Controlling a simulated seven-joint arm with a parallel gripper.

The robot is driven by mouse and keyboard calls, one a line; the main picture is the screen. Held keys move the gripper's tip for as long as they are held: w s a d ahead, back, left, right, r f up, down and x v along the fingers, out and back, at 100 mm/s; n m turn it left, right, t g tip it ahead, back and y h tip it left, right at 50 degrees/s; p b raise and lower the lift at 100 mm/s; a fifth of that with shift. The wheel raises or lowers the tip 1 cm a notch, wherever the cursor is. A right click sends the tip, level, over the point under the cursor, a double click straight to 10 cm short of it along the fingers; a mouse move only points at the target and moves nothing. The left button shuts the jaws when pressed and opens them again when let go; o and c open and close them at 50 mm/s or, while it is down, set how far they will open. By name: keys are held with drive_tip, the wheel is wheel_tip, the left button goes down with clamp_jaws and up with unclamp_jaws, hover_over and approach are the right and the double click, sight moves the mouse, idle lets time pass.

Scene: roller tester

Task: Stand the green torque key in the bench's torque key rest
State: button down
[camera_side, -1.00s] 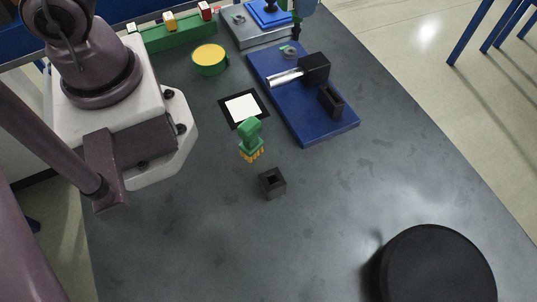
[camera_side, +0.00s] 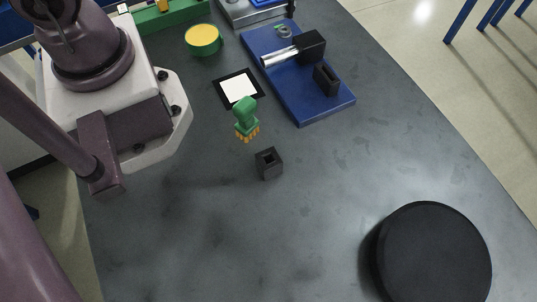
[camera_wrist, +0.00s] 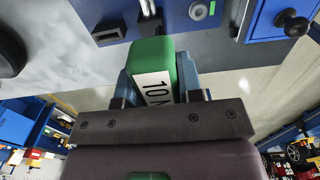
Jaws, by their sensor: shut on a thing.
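The key's lower end is hidden in the wrist view. Two black blocks with openings could be the rest: one (camera_side: 268,163) stands alone on the bench; the other (camera_side: 326,79) stands on the blue base (camera_side: 310,108). I cannot tell which is the torque key rest.
A green piece with orange prongs (camera_side: 246,118) stands near the lone black block. The blue base carries a silver roller (camera_side: 280,57). A white square with black border (camera_side: 238,88), a yellow-topped green tin (camera_side: 203,40) and a large black disc (camera_side: 432,256) lie around.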

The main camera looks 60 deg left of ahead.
drive_tip(key=shift+d, duration=0.1)
drive_tip(key=s+d+m, duration=0.7)
drive_tip(key=d+m, duration=0.2)
drive_tip(key=d, duration=0.2)
drive_tip(key=s+d+f+m, duration=0.1)
drive_tip(key=s+d+m, duration=0.7)
drive_tip(key=d, duration=0.3)
drive_tip(key=shift+s+f+m, duration=0.15)
drive_tip(key=shift+s+m, duration=0.15)
drive_tip(key=shift+m, duration=0.2)
drive_tip(key=shift+a, duration=0.1)
drive_tip(key=shift+f, duration=2.9)
drive_tip(key=shift+f, duration=0.1)
